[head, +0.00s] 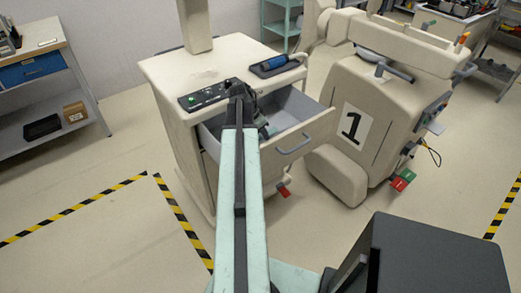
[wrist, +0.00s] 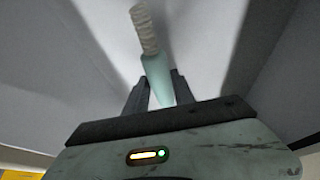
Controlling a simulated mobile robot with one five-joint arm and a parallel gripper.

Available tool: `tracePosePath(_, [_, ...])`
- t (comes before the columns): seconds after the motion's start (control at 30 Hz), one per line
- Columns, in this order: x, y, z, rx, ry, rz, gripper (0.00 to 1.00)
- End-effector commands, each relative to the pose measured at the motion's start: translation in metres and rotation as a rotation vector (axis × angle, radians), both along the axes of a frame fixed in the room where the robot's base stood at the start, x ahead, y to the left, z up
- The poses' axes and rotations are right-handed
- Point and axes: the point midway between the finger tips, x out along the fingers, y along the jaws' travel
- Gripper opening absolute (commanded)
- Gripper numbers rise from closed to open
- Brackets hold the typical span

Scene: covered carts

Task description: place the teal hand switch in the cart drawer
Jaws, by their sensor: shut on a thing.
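The teal hand switch (wrist: 158,80) with its pale coiled cord (wrist: 146,30) is between the two dark fingers of my gripper (wrist: 156,84) in the wrist view. My gripper is shut on it. Grey-white drawer surfaces fill the view behind it. In the head view the cart drawer (head: 308,135) is pulled open, with a grey inside and a grey handle. My arm reaches over its left part, and the gripper end is low inside or just above the opening. The arm hides much of the drawer's left side, and I cannot tell whether the switch touches the bottom.
The beige cart top (head: 185,68) bears a black control panel (head: 203,97) and a dark holder with a blue device (head: 270,65). A bench (head: 45,70) is at left. Open floor lies in front.

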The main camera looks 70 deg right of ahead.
Motion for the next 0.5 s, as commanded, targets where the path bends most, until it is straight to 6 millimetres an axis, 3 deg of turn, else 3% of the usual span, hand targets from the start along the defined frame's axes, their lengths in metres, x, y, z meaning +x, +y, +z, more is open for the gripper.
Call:
tracePosePath(0.03, [0.000,0.000,-0.013,0.000,0.000,0.000,0.00])
tracePosePath(0.17, [0.000,0.000,-0.011,0.000,0.000,0.000,0.00])
tracePosePath(0.4, [0.000,0.000,-0.048,0.000,0.000,0.001,0.00])
tracePosePath(0.5, [0.000,0.000,-0.048,0.000,0.000,0.001,0.00])
